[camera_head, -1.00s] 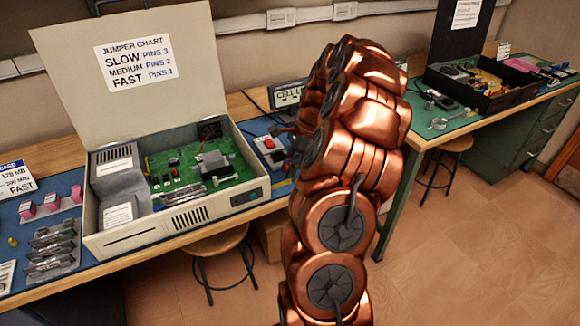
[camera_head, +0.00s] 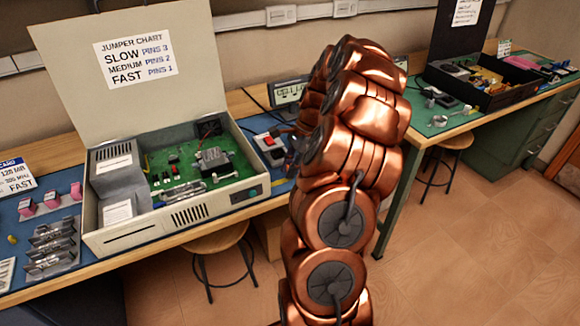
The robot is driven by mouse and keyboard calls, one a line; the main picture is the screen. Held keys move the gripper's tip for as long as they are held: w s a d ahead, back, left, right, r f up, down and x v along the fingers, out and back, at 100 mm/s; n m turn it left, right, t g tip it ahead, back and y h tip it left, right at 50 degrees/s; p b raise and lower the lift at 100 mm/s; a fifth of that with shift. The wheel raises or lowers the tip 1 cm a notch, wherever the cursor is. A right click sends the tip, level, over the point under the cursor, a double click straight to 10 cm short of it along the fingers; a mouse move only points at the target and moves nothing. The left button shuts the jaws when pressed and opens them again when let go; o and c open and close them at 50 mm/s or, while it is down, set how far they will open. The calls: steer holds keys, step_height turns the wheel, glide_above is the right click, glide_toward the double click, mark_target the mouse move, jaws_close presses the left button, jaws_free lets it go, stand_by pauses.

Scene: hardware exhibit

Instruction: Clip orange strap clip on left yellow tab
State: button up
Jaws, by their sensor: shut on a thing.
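My copper arm covers the middle of the view. My gripper (camera_head: 291,158) shows only as a small dark part at the arm's left edge, near the front right corner of the open beige computer case (camera_head: 178,215). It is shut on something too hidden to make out. Inside the case a grey block (camera_head: 213,158) sits on the green circuit board (camera_head: 228,180), left of my gripper and apart from it. I cannot pick out the orange strap clip or the left yellow tab at this size.
The case's raised lid (camera_head: 80,75) carries a jumper chart. A switch box (camera_head: 268,145) and a small display (camera_head: 288,92) stand right of the case. Card holders (camera_head: 52,240) lie left of it. A stool (camera_head: 215,240) stands below.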

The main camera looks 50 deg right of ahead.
steer(key=shift+f, duration=0.4)
stand_by(0.3)
steer(key=o, duration=0.8)
steer(key=shift+o, duration=0.2)
steer(key=o, duration=0.3)
steer(key=shift+r, duration=0.7)
stand_by(0.7)
steer(key=shift+r+p, duration=1.15)
steer(key=shift+r, duration=1.75)
